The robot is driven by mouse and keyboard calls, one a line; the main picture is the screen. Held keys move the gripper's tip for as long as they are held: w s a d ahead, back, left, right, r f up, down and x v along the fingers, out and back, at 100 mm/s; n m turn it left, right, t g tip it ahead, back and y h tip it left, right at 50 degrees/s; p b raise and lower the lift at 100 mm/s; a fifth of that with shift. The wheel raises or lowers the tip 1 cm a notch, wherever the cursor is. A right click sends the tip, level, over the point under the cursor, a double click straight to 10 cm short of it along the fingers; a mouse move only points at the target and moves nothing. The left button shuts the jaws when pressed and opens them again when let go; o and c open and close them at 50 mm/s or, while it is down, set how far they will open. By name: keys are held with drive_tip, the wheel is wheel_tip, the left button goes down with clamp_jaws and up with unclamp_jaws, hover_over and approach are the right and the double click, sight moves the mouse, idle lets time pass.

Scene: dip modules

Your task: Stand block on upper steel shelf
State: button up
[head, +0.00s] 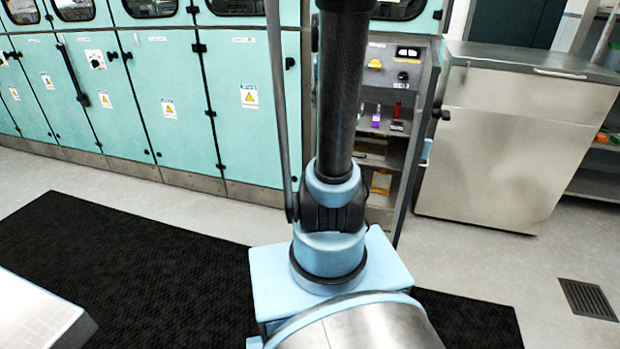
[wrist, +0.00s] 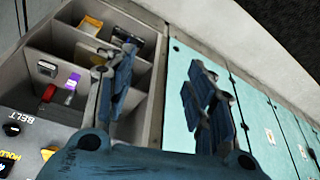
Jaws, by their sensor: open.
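The upper shelf of a grey steel rack (head: 368,131) holds a purple-and-white piece (head: 376,118), a red piece (head: 397,110) and a small dark-and-pale piece (head: 397,126). The wrist view shows the purple piece (wrist: 72,88) and red piece (wrist: 48,92) too. Lower in the rack is a yellow-brown piece (head: 381,182). I cannot tell which piece is the block. My gripper (wrist: 160,65) is open and empty, its fingers apart in front of the rack's side edge. One finger overlaps the rack in the picture and hides part of its inside. The head view does not show the gripper.
A control panel with knobs (head: 388,65) sits above the rack's shelves. Teal cabinets (head: 200,110) stand left of it and a steel cabinet (head: 510,140) stands right. A black mat (head: 130,270) covers floor in front. A pale table corner (head: 40,320) shows at lower left.

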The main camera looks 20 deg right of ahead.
drive_tip(key=s+a+f+n, duration=0.1)
drive_tip(key=s+a+f, duration=0.3)
drive_tip(key=s, duration=0.5)
drive_tip(key=s+a+f+n+g, duration=0.1)
drive_tip(key=s+a+f, duration=0.3)
drive_tip(key=s, duration=0.6)
drive_tip(key=s+a+f+n+y, duration=0.1)
drive_tip(key=s+a+f, duration=0.3)
drive_tip(key=s, duration=0.5)
drive_tip(key=shift+s+a+f+g, duration=0.15)
drive_tip(key=shift+f+g, duration=0.15)
drive_tip(key=shift+f, duration=0.2)
